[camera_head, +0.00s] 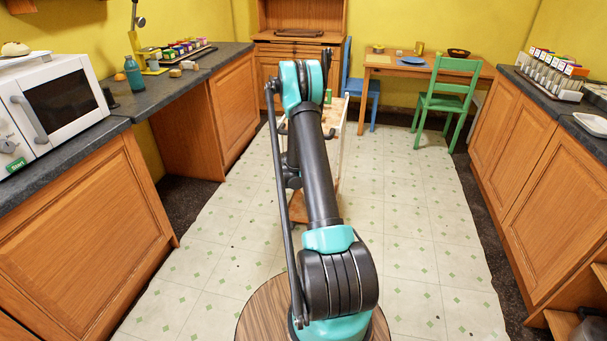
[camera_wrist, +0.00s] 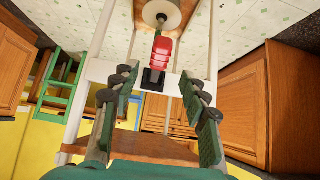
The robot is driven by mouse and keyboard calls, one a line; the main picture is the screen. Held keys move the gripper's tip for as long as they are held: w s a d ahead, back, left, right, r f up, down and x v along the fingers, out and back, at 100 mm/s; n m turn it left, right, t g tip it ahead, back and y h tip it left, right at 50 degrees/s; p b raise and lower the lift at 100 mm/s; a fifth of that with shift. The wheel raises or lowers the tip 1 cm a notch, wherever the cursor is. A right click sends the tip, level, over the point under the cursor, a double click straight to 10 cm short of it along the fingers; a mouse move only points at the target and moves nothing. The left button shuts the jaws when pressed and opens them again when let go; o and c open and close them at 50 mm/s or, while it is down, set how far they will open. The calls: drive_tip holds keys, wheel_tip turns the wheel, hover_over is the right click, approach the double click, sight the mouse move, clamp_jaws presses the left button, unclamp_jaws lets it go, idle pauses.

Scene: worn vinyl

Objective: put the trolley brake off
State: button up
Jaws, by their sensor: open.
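The trolley (camera_wrist: 177,76) has a white frame and wooden shelves, and fills the middle of the wrist view. A red brake lever (camera_wrist: 161,50) sits on a black mount on its white rail, beside a pale round caster wheel (camera_wrist: 172,10). My gripper (camera_wrist: 158,82) is open and empty; its two dark green fingers stand on either side of the lever's line, and the lever appears beyond the fingertips. I see no contact. In the head view the trolley (camera_head: 342,128) is mostly hidden behind my arm, and the brake and gripper cannot be made out.
Counters with wooden cupboards (camera_head: 80,215) line the left side, with a microwave (camera_head: 55,100) on top. More cupboards (camera_head: 530,150) stand on the right. A green chair (camera_head: 450,95) and a table (camera_head: 425,68) are at the back. The tiled floor right of my arm is clear.

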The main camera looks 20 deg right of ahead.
drive_tip(key=x, duration=0.7)
drive_tip(key=shift+w+d+f, duration=0.15)
drive_tip(key=shift+f, duration=0.05)
drive_tip(key=shift+c, duration=0.6)
clamp_jaws()
